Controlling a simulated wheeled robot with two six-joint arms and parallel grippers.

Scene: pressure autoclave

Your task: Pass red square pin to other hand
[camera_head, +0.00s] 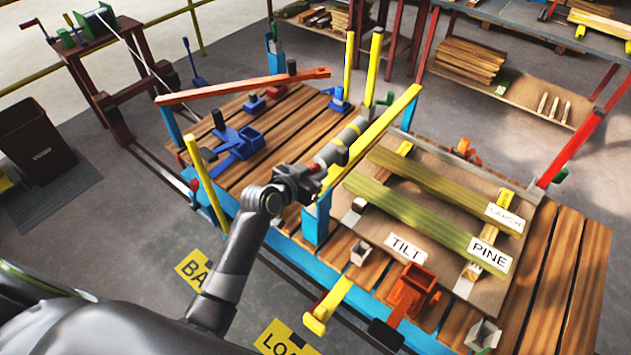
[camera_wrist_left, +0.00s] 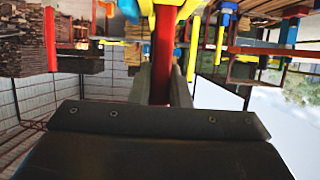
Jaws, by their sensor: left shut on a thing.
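The red square pin shows in the left wrist view (camera_wrist_left: 163,55) as a long red bar between the two grey fingers of my left gripper (camera_wrist_left: 161,85). The gripper is shut on it, and its far end runs up toward a blurred blue and yellow part. In the head view my left gripper (camera_head: 318,174) is over the near middle of the wooden bench, with a little red showing at its fingers. How much of the pin shows there is hard to tell. My right gripper is not in view.
The slatted bench has upright yellow posts (camera_head: 373,68) and a long red bar (camera_head: 243,87) at the back left. An orange holder (camera_head: 411,294) stands at the front edge.

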